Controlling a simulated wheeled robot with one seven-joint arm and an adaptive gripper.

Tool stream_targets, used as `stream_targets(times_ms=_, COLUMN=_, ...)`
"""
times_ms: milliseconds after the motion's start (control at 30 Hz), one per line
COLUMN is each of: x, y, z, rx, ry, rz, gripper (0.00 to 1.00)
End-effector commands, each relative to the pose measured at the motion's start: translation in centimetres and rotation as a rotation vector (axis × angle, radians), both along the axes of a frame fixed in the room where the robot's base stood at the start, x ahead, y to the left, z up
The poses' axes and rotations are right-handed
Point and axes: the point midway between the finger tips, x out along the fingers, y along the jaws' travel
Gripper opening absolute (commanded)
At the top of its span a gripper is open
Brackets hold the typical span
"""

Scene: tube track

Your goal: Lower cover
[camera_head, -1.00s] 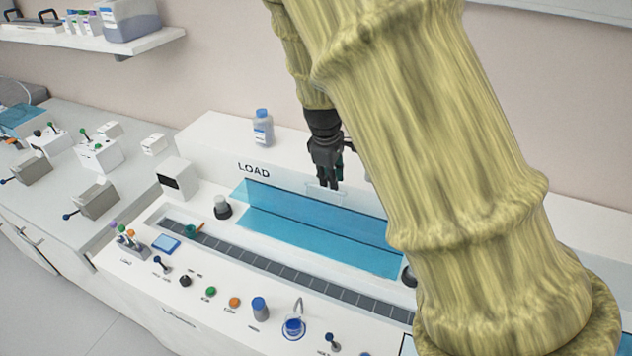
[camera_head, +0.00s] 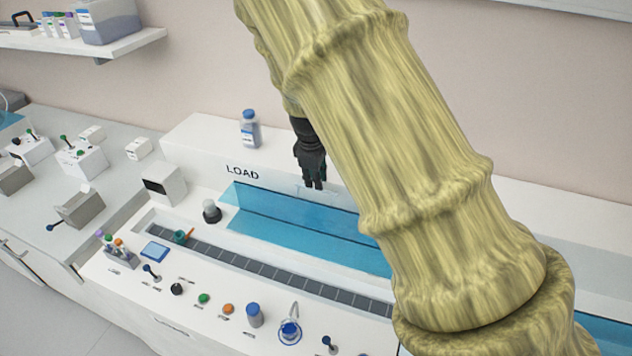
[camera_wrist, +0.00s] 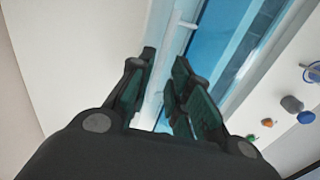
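The clear blue cover (camera_head: 290,211) is at the long bay behind the tube track, below the LOAD label. A pale, clear handle-like piece at its back edge is partly hidden by my gripper. My gripper (camera_head: 313,184) hangs fingers-down at the back edge of the cover. In the wrist view, the fingers of my gripper (camera_wrist: 160,95) are apart, with a pale strip and bar (camera_wrist: 182,22) showing between and beyond them. The blue cover (camera_wrist: 225,40) lies to the right of the fingers there. I cannot tell whether the fingers touch the handle.
The dark track (camera_head: 250,264) runs in front of the bay. A blue-capped bottle (camera_head: 250,130) stands on the ledge behind, and a white box (camera_head: 165,186) stands left of the bay. Buttons and a blue knob (camera_head: 254,315) line the front panel. My arm hides the right side.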

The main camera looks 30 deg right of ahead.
Motion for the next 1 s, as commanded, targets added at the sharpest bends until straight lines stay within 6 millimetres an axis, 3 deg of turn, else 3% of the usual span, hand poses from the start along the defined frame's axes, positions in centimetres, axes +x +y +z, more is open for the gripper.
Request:
stream_targets(times_ms=300, x=0.3, y=-0.4, z=-2.5, rx=0.001, ry=0.001, rz=-0.001, gripper=0.19)
stream_targets(times_ms=700, x=0.4, y=-0.4, z=-3.0, rx=0.000, ry=0.000, rz=0.000, gripper=0.19)
stream_targets(times_ms=833, x=0.4, y=-0.4, z=-3.0, rx=0.000, ry=0.000, rz=0.000, gripper=0.00)
stream_targets(times_ms=1000, x=0.4, y=-0.4, z=-3.0, rx=0.000, ry=0.000, rz=0.000, gripper=0.00)
